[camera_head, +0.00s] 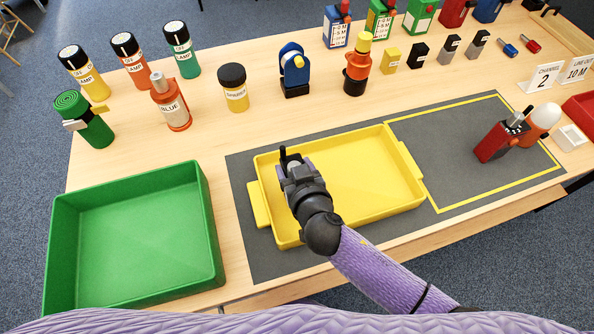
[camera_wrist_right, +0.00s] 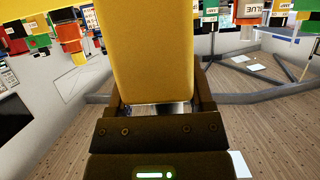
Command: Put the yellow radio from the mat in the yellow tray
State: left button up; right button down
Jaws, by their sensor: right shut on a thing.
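The yellow tray (camera_head: 405,205) lies on the left part of the grey mat (camera_head: 465,125). My right gripper (camera_head: 296,168) is over the tray's left half, seen from behind and above. In the right wrist view it is shut on a tall yellow block-like thing (camera_wrist_right: 153,55), which appears to be the yellow radio. In the head view the gripper hides most of what it holds. I cannot tell whether the held thing touches the tray floor. No yellow radio shows inside the mat's yellow outline. My left gripper is not in view.
A red radio (camera_head: 497,142) and an orange-and-white thing (camera_head: 540,122) stand at the mat's right side. A green tray (camera_head: 212,230) is at left. Lamps, bottles and a blue reel (camera_head: 294,70) line the back. The tray's right half is empty.

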jog(key=shift+r, duration=0.1)
grip_release()
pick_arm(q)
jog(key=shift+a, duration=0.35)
pick_arm(e)
jog(key=shift+s+d+r, duration=0.1)
jog(key=shift+s+r, duration=0.05)
jog(key=shift+s, duration=0.05)
pick_arm(q)
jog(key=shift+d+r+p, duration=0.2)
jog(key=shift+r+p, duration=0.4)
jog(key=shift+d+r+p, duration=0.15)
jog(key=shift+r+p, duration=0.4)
jog(key=shift+p, duration=0.05)
pick_arm(e)
jog(key=v, duration=1.1)
jog(key=shift+s, duration=0.3)
